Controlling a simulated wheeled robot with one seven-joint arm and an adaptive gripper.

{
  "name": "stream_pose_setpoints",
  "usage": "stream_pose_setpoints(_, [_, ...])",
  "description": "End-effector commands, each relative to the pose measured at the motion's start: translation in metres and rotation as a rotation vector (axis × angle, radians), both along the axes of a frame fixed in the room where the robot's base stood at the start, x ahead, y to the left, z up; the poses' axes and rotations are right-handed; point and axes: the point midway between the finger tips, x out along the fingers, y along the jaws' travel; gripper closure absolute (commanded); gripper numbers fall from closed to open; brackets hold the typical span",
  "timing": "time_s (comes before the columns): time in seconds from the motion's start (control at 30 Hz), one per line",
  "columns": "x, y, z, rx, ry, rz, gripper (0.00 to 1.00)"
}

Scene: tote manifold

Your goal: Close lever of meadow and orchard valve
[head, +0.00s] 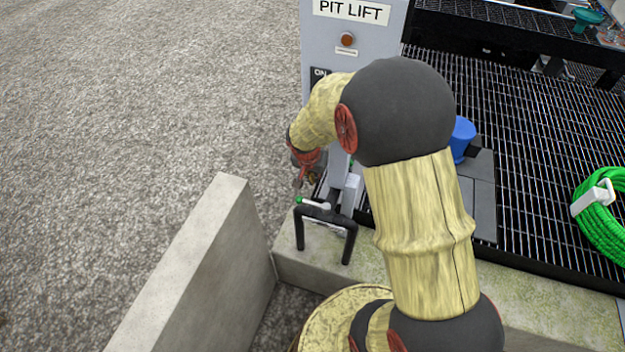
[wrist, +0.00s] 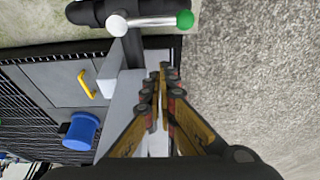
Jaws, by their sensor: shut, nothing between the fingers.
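A short white lever with a green end (head: 314,204) sits by a black pipe frame just below my gripper in the head view. In the wrist view the white lever (wrist: 150,22) lies across the top, its green end to the right, beyond my fingertips. No meadow or orchard label is readable, so I cannot tell which valve it belongs to. My gripper (wrist: 165,72) is shut and empty, its fingertips apart from the lever in the picture. In the head view my gripper (head: 299,182) is small and partly hidden by my arm.
A grey "PIT LIFT" post (head: 390,18) stands behind my arm. The black pipe frame (head: 325,214) rises from a concrete ledge. A blue cap (wrist: 82,130) and a yellow handle (wrist: 87,84) are nearby. A green hose coil (head: 603,225) lies right. Open gravel lies left.

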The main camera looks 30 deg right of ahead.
Motion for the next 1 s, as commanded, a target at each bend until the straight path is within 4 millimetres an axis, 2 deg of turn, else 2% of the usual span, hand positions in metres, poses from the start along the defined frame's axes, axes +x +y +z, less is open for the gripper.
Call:
stream_pose_setpoints(0.03, [0.001,-0.003,-0.014,0.001,0.003,-0.001,1.0])
stream_pose_setpoints(0.1, [0.003,-0.005,-0.027,0.002,0.004,-0.001,1.0])
stream_pose_setpoints(0.4, [0.013,-0.018,-0.074,0.0,0.003,0.0,1.0])
stream_pose_setpoints(0.5, [0.005,-0.004,-0.065,0.0,-0.001,0.003,1.0])
stream_pose_setpoints(0.7, [-0.008,0.01,-0.061,0.0,0.001,0.002,1.0])
stream_pose_setpoints(1.0, [-0.011,0.015,-0.059,0.001,0.001,0.001,1.0])
